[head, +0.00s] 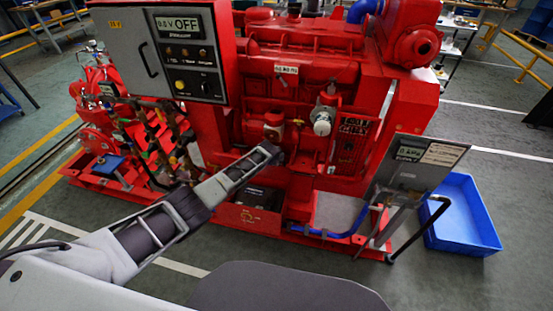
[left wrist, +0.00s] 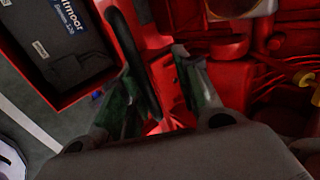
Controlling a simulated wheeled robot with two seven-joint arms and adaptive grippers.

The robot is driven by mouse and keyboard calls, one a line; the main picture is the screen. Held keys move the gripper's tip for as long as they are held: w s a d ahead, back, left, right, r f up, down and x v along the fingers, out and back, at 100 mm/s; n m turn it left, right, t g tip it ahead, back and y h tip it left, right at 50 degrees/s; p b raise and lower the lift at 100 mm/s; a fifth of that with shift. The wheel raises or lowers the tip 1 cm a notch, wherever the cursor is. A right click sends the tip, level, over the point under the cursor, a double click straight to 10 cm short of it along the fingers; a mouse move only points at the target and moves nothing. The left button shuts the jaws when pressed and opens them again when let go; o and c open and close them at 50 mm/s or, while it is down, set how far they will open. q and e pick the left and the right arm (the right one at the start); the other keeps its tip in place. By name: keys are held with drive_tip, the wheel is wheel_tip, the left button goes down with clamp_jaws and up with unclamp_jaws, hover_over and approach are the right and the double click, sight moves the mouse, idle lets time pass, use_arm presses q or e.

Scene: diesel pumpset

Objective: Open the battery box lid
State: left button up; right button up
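The red battery box (head: 245,217) sits low on the front of the pumpset base. A dark battery (head: 262,196) shows through its open top, partly covered by my left arm. In the left wrist view, the battery (left wrist: 65,45) with a blue label lies inside the red box wall (left wrist: 75,98). A black curved handle (left wrist: 136,62) runs beside the box opening, next to a red panel that looks like the raised lid. My left gripper (left wrist: 155,90) has its fingers apart, with the handle between them; contact is unclear. It is also at the engine front (head: 275,154). My right gripper is out of view.
A grey control cabinet (head: 165,50) is above left. A grey gauge panel (head: 415,160) with a black handle stands at the right, near a blue bin (head: 460,215). A blue hose (head: 325,234) runs along the base. The floor in front is clear.

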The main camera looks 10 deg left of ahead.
use_arm(q)
drive_tip(key=shift+r, duration=0.1)
drive_tip(key=v, duration=1.1)
drive_tip(key=shift+s+r, duration=0.3)
idle(1.1)
idle(0.6)
